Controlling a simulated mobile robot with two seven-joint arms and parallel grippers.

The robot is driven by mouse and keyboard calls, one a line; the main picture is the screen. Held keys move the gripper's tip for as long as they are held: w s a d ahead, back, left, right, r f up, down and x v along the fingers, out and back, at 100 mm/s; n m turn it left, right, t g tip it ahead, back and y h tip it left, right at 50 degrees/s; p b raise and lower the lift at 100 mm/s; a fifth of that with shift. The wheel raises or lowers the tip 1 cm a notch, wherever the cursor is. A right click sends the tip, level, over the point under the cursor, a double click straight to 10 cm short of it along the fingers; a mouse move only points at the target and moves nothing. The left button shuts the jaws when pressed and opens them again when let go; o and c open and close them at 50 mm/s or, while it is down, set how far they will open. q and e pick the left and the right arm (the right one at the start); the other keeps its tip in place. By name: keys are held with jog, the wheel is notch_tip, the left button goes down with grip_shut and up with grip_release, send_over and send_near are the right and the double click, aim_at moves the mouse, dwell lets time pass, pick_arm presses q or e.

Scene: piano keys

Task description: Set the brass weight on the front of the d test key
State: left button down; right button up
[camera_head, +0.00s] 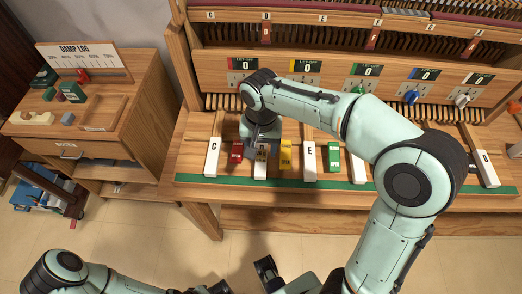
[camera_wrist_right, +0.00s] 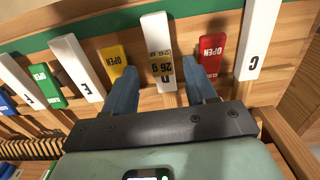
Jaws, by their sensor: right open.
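The white d key (camera_head: 260,173) lies between a red OPEN block and a yellow OPEN block; in the right wrist view its bare front end (camera_wrist_right: 154,22) shows. A small brass-toned piece marked "26 g" (camera_wrist_right: 160,65), which looks like the weight, is on this key, back from its front end. My right gripper (camera_head: 262,146) is over the d key. In the right wrist view its two blue fingers (camera_wrist_right: 161,88) are apart, one on each side of the key and the marked piece. I cannot tell whether they touch it.
The white C key (camera_head: 212,158) and E key (camera_head: 309,162) stand on either side. Red (camera_head: 237,153), yellow (camera_head: 286,154) and green (camera_head: 333,157) OPEN blocks sit between keys. A green strip (camera_head: 230,182) edges the wooden bench. A side cabinet (camera_head: 95,120) stands at left.

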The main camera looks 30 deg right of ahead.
aim_at(261, 157)
notch_tip(261, 157, up, 9)
jog(key=p, duration=0.1)
jog(key=shift+f, duration=0.15)
dwell(0.5)
